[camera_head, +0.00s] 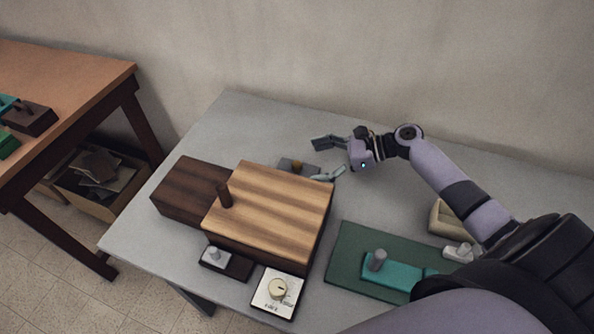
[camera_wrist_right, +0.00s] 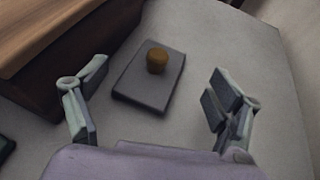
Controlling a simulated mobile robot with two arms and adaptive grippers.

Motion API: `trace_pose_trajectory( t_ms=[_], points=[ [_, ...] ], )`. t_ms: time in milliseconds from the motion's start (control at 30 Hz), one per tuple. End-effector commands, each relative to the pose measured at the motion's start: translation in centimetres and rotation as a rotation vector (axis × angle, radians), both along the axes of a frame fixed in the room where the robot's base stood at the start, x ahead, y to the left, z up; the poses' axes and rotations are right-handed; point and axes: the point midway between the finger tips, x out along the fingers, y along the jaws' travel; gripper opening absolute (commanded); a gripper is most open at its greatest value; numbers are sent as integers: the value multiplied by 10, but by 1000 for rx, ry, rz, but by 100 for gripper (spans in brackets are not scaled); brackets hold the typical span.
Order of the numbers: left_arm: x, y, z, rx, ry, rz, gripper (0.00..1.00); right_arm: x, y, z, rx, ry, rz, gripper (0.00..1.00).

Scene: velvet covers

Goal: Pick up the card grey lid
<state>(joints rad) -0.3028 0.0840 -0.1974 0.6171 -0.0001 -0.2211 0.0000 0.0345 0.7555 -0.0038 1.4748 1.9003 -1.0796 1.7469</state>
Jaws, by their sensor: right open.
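A flat dark grey lid with a round brown knob (camera_head: 292,165) lies on the grey table behind the large striped wooden box, which partly hides it in the head view. In the right wrist view this lid (camera_wrist_right: 135,88) lies flat beside a dark wooden side, with its knob upright. My right gripper (camera_head: 325,160) is open and empty, its fingers spread on either side of the lid's near end, apart from it. Both fingers also show in the wrist view (camera_wrist_right: 155,103). A smaller light grey lid with a grey knob (camera_head: 222,262) sits on a dark box at the front.
The striped box (camera_head: 285,207) with a dark peg stands beside a dark wooden box (camera_head: 185,190). A dial box (camera_head: 277,291), a green board (camera_head: 350,250) with a teal piece (camera_head: 395,277) and a cream object (camera_head: 440,217) are nearby. The table's back left is clear.

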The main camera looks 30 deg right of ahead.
Motion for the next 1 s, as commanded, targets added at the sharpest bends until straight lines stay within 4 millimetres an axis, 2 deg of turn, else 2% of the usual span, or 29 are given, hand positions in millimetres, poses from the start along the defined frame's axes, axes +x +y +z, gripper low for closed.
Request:
trace_pose_trajectory(
  t_ms=[233, 500, 800, 1000],
  points=[
    [5, -2, 3, -3, -9, 0, 54, 10, 14, -5, 1, -2, -1, 86],
    [5, -7, 7, -9, -9, -2, 54, 31, 43, -20, 2, 0, 0, 86],
    [5, -7, 6, -9, -8, -3, 54, 33, 47, -23, -2, 1, -1, 86],
    [5, -7, 6, -9, -8, -2, 54, 33, 47, -23, -1, 0, -1, 73]
  ],
)
